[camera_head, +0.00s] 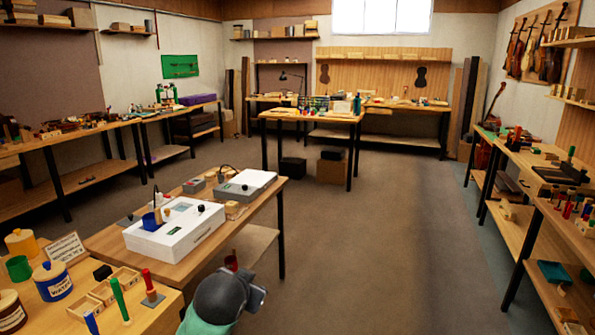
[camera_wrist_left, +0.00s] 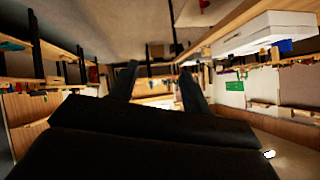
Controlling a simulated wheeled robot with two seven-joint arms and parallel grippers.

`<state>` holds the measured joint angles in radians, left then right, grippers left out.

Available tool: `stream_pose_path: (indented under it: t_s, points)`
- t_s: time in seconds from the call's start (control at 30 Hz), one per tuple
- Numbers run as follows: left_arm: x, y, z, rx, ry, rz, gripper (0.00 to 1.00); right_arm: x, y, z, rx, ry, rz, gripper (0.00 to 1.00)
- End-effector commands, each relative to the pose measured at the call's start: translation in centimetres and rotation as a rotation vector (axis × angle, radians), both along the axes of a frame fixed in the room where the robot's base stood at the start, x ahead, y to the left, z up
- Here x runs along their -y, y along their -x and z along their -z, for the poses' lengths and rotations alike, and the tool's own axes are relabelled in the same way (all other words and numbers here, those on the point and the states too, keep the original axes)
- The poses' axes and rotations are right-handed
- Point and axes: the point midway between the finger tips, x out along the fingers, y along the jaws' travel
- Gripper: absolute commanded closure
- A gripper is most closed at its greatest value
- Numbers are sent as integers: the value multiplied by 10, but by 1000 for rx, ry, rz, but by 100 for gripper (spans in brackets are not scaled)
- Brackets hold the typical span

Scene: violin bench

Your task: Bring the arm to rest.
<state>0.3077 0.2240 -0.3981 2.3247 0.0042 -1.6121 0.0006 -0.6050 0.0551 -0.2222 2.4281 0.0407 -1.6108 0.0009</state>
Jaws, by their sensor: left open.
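My left arm comes in at the bottom middle of the head view, with a green link and a dark grey wrist. My left gripper (camera_head: 257,297) is at its end, over the floor to the right of the near benches. The left wrist view is upside down. There the two dark fingers of the left gripper (camera_wrist_left: 159,82) stand apart with nothing between them. My right arm and right gripper are not in view.
A wooden bench (camera_head: 110,238) with a white device (camera_head: 174,228) and a grey-lidded device (camera_head: 245,184) stands left of the gripper. A nearer bench holds pots, wooden boxes and a green-handled tool (camera_head: 120,298). The floor (camera_head: 380,240) ahead and right is clear, up to the right benches.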

Motion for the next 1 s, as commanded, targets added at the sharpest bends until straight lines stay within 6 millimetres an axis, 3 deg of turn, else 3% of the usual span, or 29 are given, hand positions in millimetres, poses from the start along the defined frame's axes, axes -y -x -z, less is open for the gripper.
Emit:
stream_pose_path:
  t_s: [0.67,1.0]
  points:
    - [-26,153,163,-348,177,-94,52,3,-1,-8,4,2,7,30]
    - [-29,250,248,-570,207,-154,52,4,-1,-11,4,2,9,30]
